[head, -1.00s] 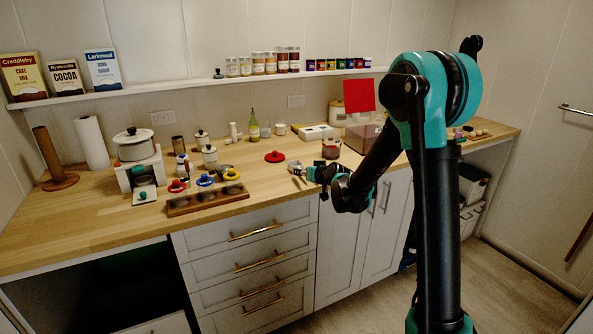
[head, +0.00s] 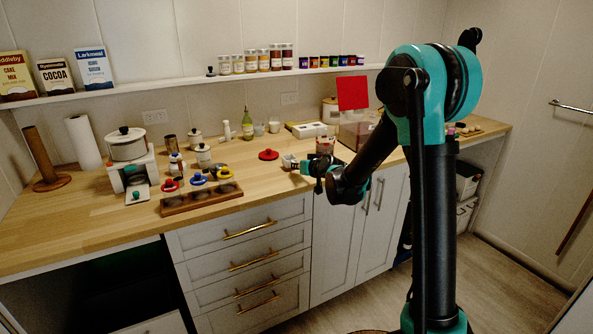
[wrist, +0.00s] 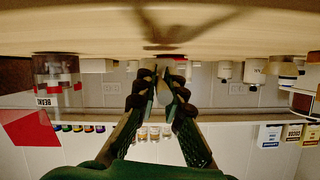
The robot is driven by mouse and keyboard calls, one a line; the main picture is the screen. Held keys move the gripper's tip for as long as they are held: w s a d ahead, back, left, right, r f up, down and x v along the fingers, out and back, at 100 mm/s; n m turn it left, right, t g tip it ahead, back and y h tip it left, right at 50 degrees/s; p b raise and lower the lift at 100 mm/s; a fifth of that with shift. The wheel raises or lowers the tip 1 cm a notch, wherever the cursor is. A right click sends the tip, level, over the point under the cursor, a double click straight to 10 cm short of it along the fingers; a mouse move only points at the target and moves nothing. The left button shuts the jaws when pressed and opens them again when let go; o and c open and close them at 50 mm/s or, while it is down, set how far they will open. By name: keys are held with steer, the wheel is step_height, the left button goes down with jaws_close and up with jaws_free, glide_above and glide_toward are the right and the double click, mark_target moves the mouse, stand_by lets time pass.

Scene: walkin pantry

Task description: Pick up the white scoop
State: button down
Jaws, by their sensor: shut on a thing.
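The white scoop (head: 289,161) shows as a small pale shape at the tip of my gripper (head: 304,167) in the head view, over the front part of the counter. In the wrist view, which is upside down, my gripper (wrist: 160,88) has its two dark fingers closed around a small pale piece, the scoop (wrist: 166,97). The fingers hide much of it. A shadow lies on the wooden counter, and the gripper is a little above the surface.
A red lid (head: 269,154) lies left of the gripper on the counter (head: 110,215). A clear jar with a red band (head: 325,146) stands close behind it to the right. A wooden tray (head: 203,199) with dark wells lies at the front left. Cups and a green bottle (head: 247,125) stand behind.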

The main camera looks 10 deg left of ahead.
step_height(320, 180, up, 18)
steer(key=shift+r, duration=0.2)
stand_by(0.8)
